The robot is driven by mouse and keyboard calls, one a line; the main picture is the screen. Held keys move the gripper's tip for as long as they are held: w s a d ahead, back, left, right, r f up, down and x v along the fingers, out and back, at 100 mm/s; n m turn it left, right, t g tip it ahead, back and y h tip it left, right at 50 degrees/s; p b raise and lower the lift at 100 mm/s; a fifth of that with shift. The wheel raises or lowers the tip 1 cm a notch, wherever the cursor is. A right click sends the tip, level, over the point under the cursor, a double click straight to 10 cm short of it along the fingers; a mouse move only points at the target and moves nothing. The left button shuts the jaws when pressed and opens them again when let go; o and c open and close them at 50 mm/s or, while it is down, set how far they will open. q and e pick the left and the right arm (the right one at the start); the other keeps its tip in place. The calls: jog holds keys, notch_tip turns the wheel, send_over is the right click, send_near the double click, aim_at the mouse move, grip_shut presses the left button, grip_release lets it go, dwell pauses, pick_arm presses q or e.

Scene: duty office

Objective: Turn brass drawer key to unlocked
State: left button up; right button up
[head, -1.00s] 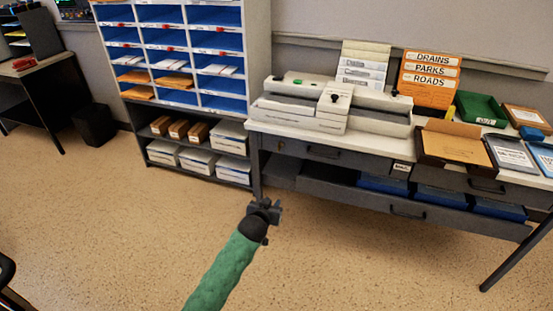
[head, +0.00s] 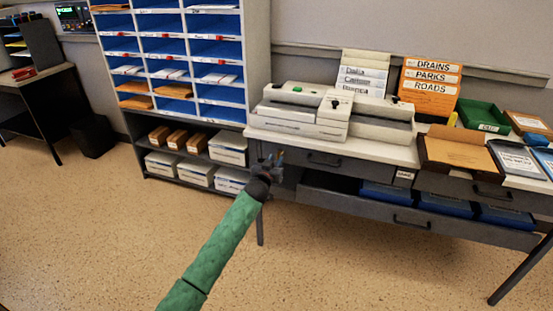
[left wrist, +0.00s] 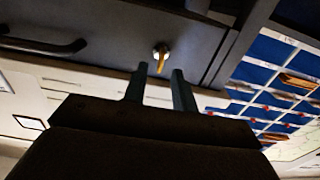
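The brass drawer key (left wrist: 161,58) sits in a round silver lock on the dark drawer front (left wrist: 125,42) in the left wrist view. The same drawer front (head: 352,165) shows in the head view under the desk top; I cannot make out the key there, near my gripper. My left gripper (left wrist: 158,78) is open and empty. Its two fingers point toward the key, which shows between the fingertip lines with a gap before it; they do not appear to touch it. In the head view the left gripper (head: 274,160) is at the desk's left end. My right gripper is not in view.
The drawer's bar handle (left wrist: 45,45) is left of the lock in the wrist view. A pigeonhole shelf (head: 258,60) stands close left of the desk. A lower drawer (head: 420,215) with blue bins stands out under the desk. The floor in front is clear.

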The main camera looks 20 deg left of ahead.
pick_arm(q)
jog(key=shift+w, duration=1.15)
jog(key=shift+c, duration=0.2)
grip_shut()
